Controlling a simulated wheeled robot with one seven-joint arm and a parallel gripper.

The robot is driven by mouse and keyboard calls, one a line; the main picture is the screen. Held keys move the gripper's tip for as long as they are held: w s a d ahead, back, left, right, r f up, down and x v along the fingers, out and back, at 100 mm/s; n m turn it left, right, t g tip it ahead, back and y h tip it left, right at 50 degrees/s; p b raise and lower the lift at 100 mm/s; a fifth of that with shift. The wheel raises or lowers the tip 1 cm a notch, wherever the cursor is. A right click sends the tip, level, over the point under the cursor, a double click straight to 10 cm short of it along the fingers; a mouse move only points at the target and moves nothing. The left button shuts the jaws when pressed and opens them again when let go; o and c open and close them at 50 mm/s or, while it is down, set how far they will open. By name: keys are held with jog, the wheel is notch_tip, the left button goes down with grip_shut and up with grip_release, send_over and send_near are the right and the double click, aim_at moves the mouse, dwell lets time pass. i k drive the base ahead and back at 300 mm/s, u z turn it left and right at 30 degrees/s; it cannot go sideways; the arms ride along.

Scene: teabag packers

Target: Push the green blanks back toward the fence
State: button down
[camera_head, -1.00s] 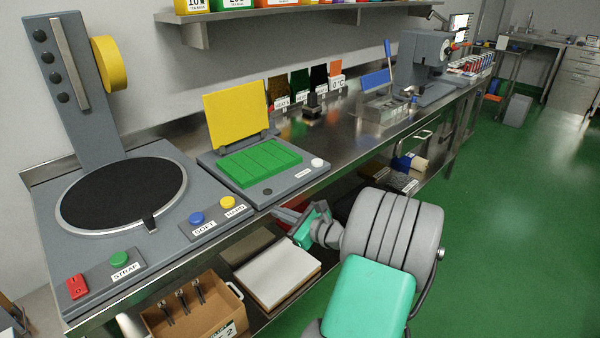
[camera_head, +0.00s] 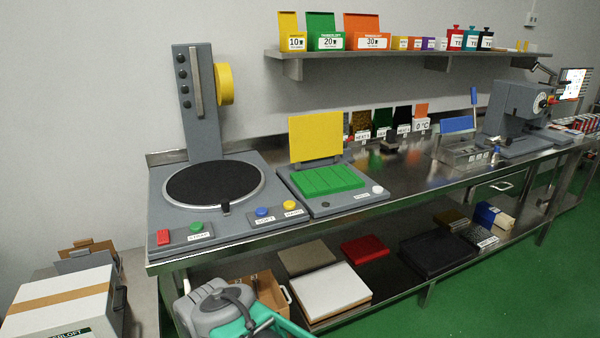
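The green blanks (camera_head: 328,180) lie flat, side by side, on a grey station (camera_head: 345,205) on the steel bench. Thin lines separate them. A yellow upright panel (camera_head: 316,137) stands behind them on a dark hinge-like mount. I cannot tell which part is the fence, or whether the blanks touch anything behind. My gripper is out of the picture; only a grey and teal part of my arm shows at the bottom, below the bench front.
Left of the blanks is a grey machine with a round black plate (camera_head: 214,184) and coloured buttons. A metal bin (camera_head: 463,153) stands farther right. A shelf (camera_head: 400,53) with boxes hangs above. Cartons and boards (camera_head: 330,290) fill the lower shelf. A white box (camera_head: 62,303) is at bottom left.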

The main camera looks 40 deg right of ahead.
aim_at(335, 179)
jog(key=u, duration=3.15)
jog(key=k, duration=2.55)
jog(key=z, duration=1.2)
